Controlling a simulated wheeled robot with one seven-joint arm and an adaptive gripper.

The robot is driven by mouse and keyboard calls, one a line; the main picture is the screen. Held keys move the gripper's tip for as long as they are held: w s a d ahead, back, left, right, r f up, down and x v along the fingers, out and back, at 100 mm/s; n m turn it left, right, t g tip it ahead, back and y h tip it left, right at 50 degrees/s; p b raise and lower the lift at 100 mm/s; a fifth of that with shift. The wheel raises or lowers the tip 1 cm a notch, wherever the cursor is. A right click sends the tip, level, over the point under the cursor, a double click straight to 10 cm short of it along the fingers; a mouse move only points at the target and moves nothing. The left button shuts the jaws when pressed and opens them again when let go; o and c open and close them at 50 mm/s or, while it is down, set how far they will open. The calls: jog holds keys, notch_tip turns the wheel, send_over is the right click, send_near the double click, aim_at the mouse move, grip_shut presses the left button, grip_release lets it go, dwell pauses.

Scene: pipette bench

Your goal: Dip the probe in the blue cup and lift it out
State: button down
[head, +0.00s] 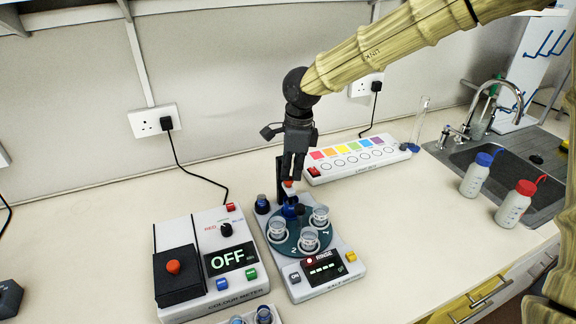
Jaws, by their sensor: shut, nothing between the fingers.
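My gripper (289,179) is shut and empty, pointing down over the back of a white machine with a round dark-teal cup plate (289,248). Its fingertips are at or just above a small red-orange button on a white probe head (290,192); whether they touch it I cannot tell. A blue cup (289,209) is directly below the probe head, partly hidden by it. The probe's tip is hidden, so I cannot tell whether it is inside the cup. Clear cups (309,240) sit elsewhere on the plate.
A colour meter (211,262) reading OFF stands left of the machine. A strip with coloured squares (357,158) lies behind right. Two capped bottles (477,175) stand near the sink. The right-hand counter is mostly clear.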

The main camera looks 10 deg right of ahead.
jog(key=shift+r, duration=0.15)
jog(key=d+p, duration=0.2)
jog(key=d+r+p, duration=0.1)
jog(key=shift+s, duration=0.25)
notch_tip(320, 180, up, 12)
jog(key=d, duration=0.1)
dwell(0.7)
jog(key=shift+s+f, duration=0.1)
